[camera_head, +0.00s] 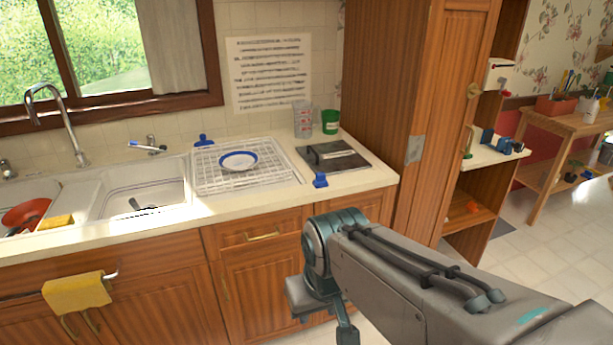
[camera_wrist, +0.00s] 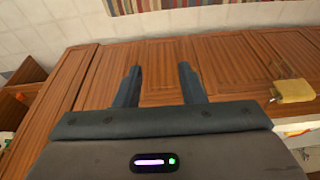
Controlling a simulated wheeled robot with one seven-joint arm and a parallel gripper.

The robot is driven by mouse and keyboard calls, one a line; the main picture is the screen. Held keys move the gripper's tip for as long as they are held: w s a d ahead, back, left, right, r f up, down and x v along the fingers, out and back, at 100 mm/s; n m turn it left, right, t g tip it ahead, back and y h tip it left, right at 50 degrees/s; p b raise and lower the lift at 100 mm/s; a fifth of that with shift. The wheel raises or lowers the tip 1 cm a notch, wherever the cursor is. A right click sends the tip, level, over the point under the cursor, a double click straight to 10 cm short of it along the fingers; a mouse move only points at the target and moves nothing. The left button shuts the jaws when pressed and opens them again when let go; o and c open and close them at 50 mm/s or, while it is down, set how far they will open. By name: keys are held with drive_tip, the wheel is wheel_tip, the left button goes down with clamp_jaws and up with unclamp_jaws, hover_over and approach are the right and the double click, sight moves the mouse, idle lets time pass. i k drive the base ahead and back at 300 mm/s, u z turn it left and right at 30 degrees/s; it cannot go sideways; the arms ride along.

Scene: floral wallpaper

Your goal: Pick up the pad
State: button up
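A yellow sponge-like pad (camera_head: 55,222) lies at the front of the left sink basin, beside a red bowl (camera_head: 27,212). I cannot tell for sure that it is the pad meant. My gripper (camera_wrist: 160,68) shows in the wrist view with its two fingers apart and nothing between them. It faces the wooden cabinet fronts (camera_wrist: 225,62), away from the sink contents. In the head view my arm reaches in front of the cabinets at lower right, below the counter top, and the fingers are not clear. The pad is not seen in the wrist view.
A white drying rack (camera_head: 207,184) with a blue-rimmed plate (camera_head: 239,161) stands on the counter. A dark board (camera_head: 345,158), a measuring cup (camera_head: 302,119) and a green cup (camera_head: 330,122) are to its right. A tall faucet (camera_head: 62,115) rises behind the sink. A yellow towel (camera_head: 77,293) hangs below.

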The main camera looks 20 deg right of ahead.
sight(320, 182)
drive_tip(key=z, duration=0.4)
drive_tip(key=i, duration=1.25)
drive_tip(key=z, duration=0.15)
